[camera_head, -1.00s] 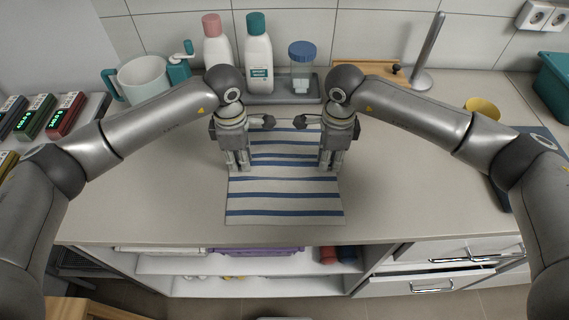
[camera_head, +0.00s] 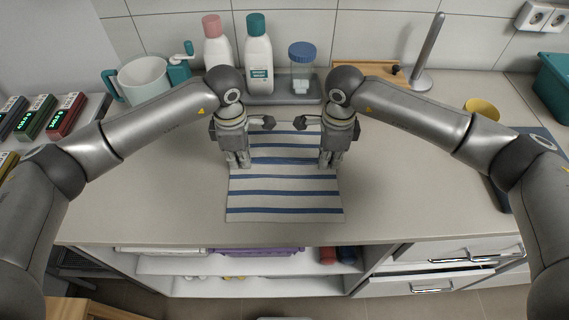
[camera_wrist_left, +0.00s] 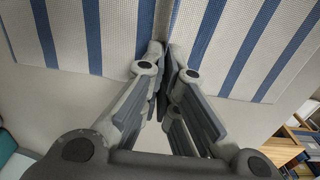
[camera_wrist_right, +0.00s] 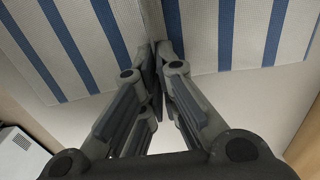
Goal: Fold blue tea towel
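The tea towel (camera_head: 284,197), white with blue stripes, lies on the counter below and between my grippers. My left gripper (camera_head: 238,166) is at its left edge and my right gripper (camera_head: 328,166) at its right edge. In the left wrist view, the fingertips (camera_wrist_left: 165,52) are together on the towel (camera_wrist_left: 115,30), which creases where they meet. In the right wrist view, the fingertips (camera_wrist_right: 158,52) are also closed at a crease in the towel (camera_wrist_right: 205,35). The arms hide parts of the towel's far sides.
Bottles (camera_head: 259,62) and a blue-lidded jar (camera_head: 302,70) stand on a grey tray (camera_head: 268,99) behind the towel. A pale mug (camera_head: 143,80) is at back left, a yellow cup (camera_head: 482,107) at right. The counter is clear either side of the towel's near part.

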